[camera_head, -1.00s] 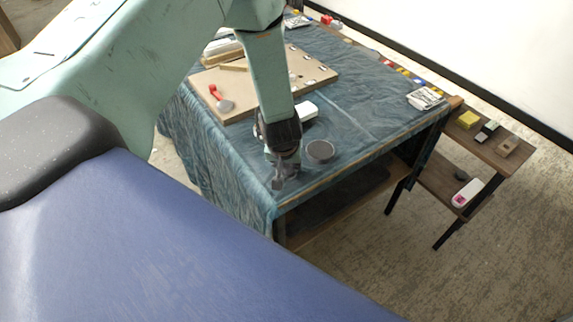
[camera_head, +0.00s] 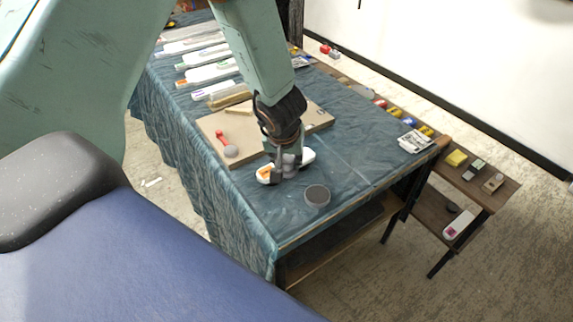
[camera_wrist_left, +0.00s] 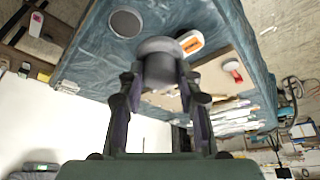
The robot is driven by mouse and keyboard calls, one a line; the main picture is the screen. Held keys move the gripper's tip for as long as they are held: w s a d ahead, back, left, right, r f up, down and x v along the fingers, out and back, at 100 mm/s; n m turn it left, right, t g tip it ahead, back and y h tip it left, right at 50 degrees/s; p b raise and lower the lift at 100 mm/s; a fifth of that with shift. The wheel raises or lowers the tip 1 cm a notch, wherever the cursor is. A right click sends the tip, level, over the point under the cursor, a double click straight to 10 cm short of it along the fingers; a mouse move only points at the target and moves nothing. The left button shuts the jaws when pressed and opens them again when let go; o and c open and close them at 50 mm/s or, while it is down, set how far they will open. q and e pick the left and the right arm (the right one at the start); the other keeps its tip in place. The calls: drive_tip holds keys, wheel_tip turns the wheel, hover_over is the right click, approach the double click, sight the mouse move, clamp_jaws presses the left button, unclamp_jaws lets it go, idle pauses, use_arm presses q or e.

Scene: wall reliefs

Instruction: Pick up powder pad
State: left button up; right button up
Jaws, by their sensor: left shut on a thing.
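My left gripper (camera_head: 287,172) is shut on a rounded grey thing, which I take to be the powder pad (camera_wrist_left: 158,65). In the left wrist view the pad sits between both fingertips of the left gripper (camera_wrist_left: 157,82). In the head view the pad is small and partly covered by the fingers, which hang over the front part of the cloth-covered table (camera_head: 345,165). A flat dark-grey round disc (camera_head: 317,196) lies on the cloth beside the gripper; it also shows in the left wrist view (camera_wrist_left: 126,22). My right gripper is not in view.
A white and orange item (camera_head: 306,156) lies partly behind the gripper. A beige board (camera_head: 212,125) carries a red-handled tool (camera_head: 222,138). Several white packages (camera_head: 205,72) line the far left. A low wooden shelf (camera_head: 470,180) stands at right. The cloth's front right is mostly clear.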

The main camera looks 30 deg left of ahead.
sight(287, 161)
use_arm(q)
wheel_tip(287, 161, up, 8)
drive_tip(key=p, duration=0.4)
drive_tip(key=shift+f, duration=0.15)
drive_tip(key=o, duration=0.5)
drive_tip(key=shift+c, duration=0.2)
drive_tip(key=c, duration=0.4)
